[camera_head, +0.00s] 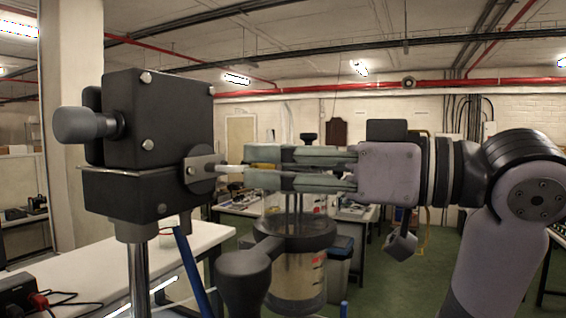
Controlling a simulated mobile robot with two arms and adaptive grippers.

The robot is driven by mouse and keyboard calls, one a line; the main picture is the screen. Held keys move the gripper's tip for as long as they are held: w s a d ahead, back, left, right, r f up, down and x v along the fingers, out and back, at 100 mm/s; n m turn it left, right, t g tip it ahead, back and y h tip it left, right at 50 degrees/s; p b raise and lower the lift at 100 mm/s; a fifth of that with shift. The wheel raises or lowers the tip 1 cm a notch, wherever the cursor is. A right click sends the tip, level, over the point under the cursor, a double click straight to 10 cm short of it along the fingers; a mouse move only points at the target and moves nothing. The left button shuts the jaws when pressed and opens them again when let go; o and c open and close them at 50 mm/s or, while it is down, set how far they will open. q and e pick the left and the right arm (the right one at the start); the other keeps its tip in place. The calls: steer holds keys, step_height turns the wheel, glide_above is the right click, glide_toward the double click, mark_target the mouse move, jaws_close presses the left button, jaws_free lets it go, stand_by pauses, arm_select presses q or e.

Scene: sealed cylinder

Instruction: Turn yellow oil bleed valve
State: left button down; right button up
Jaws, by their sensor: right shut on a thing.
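A black box-shaped unit (155,120) with a grey side knob (82,125) stands on a metal post at the left. A metal plate with a round dark disc (205,168) is on its right face, and a short light-grey stem (230,169) points right from it. My right gripper (248,168) comes in from the right, level, with its fingers shut at the end of this stem. My left gripper is not in view.
A clear cylinder (297,275) with a dark cap stands below and behind my right gripper. A dark rounded part (243,275) is in front of it. A white table (75,275) is at lower left; green floor (390,290) shows at lower right.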

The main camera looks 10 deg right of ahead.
steer(key=m, duration=0.6)
steer(key=w+d+m+b, duration=0.1)
steer(key=m, duration=0.4)
steer(key=w+r+m+b, duration=0.1)
steer(key=m, duration=0.5)
steer(key=shift+d+r+m, duration=0.1)
steer(key=shift+d+m, duration=0.15)
steer(key=shift+m, duration=0.05)
stand_by(0.6)
steer(key=o, duration=1.2)
steer(key=shift+c, duration=0.2)
steer(key=shift+d, duration=0.1)
